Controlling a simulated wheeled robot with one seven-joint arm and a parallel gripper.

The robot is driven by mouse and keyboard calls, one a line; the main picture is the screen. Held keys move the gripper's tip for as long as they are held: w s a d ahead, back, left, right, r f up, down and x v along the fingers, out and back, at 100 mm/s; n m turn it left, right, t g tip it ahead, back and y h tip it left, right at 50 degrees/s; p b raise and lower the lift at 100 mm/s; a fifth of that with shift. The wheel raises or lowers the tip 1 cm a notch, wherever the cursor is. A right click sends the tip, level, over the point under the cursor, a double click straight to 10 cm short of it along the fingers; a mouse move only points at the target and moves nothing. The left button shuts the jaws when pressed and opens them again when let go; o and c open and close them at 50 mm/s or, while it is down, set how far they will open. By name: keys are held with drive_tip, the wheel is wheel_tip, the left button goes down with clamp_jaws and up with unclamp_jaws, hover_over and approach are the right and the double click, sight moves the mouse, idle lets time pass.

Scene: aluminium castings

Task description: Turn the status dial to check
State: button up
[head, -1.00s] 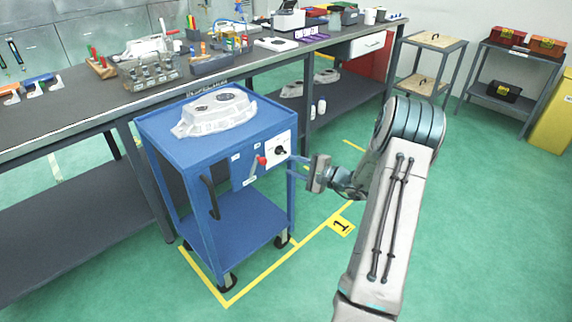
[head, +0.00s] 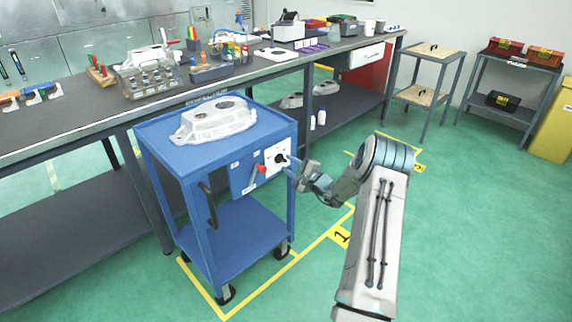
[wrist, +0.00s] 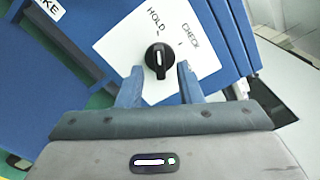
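The status dial (wrist: 158,58) is a round black knob with a white pointer line, on a white plate (wrist: 112,45) marked HOLD and CHECK. In the wrist view its pointer lines up with the HOLD mark; CHECK lies to the right. The plate (head: 270,160) is on the front panel of a blue cart (head: 227,158). My gripper (wrist: 160,72) is open, its two blue fingers apart, one on each side of the knob's lower part. I cannot tell whether they touch it. In the head view, my gripper (head: 291,161) is at the plate and partly covers the dial.
A red-handled lever (head: 260,169) is on the same panel, left of the dial. A metal casting (head: 213,122) lies on the cart top. A long workbench (head: 130,105) stands behind. The green floor right of my arm is clear.

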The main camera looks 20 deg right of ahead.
drive_tip(key=shift+x, duration=1.05)
clamp_jaws()
drive_tip(key=shift+m, duration=0.3)
drive_tip(key=m, duration=0.5)
drive_tip(key=m+p, duration=0.1)
drive_tip(key=m, duration=0.5)
drive_tip(key=shift+p, duration=0.35)
